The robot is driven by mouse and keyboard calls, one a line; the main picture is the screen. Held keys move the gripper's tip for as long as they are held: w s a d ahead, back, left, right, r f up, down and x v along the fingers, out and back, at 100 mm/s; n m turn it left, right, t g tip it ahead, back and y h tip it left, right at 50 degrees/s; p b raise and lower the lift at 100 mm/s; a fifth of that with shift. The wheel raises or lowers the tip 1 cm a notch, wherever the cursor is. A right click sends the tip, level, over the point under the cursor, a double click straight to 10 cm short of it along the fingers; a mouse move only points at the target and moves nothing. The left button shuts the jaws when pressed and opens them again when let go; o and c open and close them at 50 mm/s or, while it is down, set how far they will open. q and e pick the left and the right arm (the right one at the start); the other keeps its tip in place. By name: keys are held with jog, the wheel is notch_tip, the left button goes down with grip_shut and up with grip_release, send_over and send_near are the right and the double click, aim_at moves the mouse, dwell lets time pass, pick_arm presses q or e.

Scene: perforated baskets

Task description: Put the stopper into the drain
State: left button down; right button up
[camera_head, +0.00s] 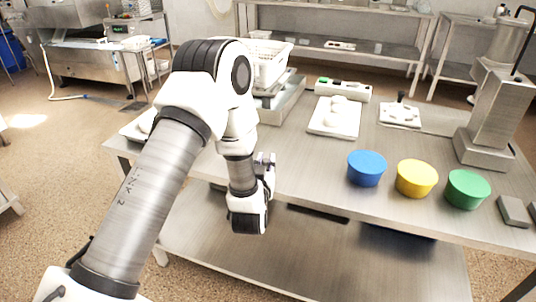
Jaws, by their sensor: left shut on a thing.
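My left arm reaches in from the left, and its gripper (265,162) is at the front edge of the steel table, partly hidden behind my own wrist. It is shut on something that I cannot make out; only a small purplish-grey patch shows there. I cannot pick out the stopper for certain. No drain is clearly visible on the table; a small dark patch (135,106) on the floor at the back left is too small to identify. My right gripper is not in view.
The steel table (310,180) holds a blue tub (366,168), a yellow tub (416,178) and a green tub (467,189) at right. A white perforated basket (270,62), a white tray (335,118) and a tall metal machine (490,115) stand behind. The table's front middle is clear.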

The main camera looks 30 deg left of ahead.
aim_at(266, 159)
pick_arm(q)
jog(key=x, duration=0.4)
jog(key=shift+w+a, duration=0.1)
jog(key=shift+w, duration=0.1)
jog(key=shift+s+f, duration=0.1)
jog(key=shift+f, duration=0.2)
jog(key=c, duration=1.1)
grip_release()
jog(key=shift+o, duration=0.2)
jog(key=shift+r, duration=0.1)
